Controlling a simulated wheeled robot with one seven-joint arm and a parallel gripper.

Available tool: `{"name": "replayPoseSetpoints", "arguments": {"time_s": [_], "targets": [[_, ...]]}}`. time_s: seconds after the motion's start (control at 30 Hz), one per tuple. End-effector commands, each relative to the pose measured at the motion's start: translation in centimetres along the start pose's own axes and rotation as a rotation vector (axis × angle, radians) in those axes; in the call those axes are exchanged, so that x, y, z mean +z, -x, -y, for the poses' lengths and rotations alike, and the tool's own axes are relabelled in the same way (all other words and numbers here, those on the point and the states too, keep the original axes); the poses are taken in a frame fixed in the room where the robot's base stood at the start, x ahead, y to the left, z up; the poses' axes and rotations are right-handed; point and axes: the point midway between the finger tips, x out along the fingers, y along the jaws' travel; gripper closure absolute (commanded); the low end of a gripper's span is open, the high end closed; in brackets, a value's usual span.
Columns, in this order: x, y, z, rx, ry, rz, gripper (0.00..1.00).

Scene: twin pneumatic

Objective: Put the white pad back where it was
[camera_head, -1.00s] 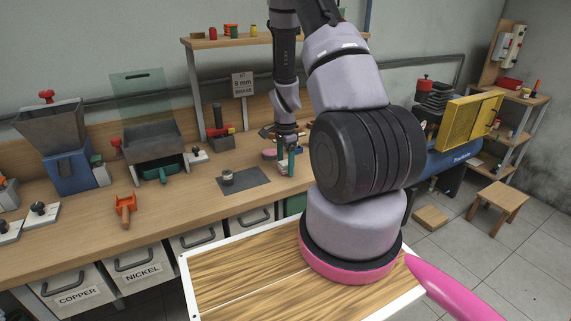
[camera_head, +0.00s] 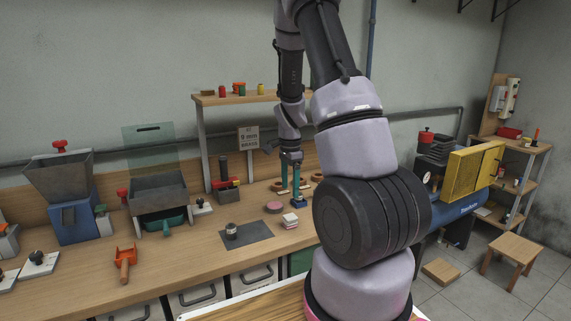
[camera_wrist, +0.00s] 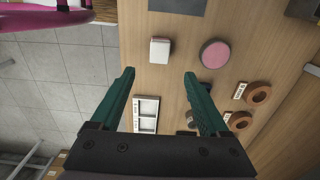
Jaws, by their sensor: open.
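The white pad (camera_head: 290,220) is a small block with a white top and a reddish lower side. It rests on the wooden bench, right of the dark grey mat (camera_head: 246,235). It also shows in the wrist view (camera_wrist: 160,50), just beyond the fingertips. My gripper (camera_head: 292,198) has two teal fingers and is open and empty, above the bench and apart from the pad. In the wrist view my gripper (camera_wrist: 160,73) has its fingers spread, with bare bench between the tips. The pad's underside is hidden.
A round pink pad (camera_wrist: 215,54) lies beside the white pad. Copper-coloured rings (camera_wrist: 258,93) and a white compartmented tray (camera_wrist: 147,114) are close by. A metal cylinder (camera_head: 232,231) stands on the mat. A sign (camera_head: 248,138) stands behind.

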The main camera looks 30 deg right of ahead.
Motion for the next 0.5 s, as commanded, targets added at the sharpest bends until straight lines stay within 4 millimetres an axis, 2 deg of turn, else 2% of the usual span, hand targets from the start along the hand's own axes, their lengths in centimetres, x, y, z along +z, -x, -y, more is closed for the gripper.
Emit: {"name": "replayPoseSetpoints", "arguments": {"time_s": [0.07,0.17,0.33,0.5], "targets": [[0.2,0.7,0.1,-0.011,0.014,0.003,0.21],[1.1,3.2,0.0,-0.051,0.066,0.016,0.21],[4.0,10.7,-1.2,-0.172,0.251,0.038,0.21],[7.1,18.1,-4.3,-0.305,0.472,0.030,0.21]]}}
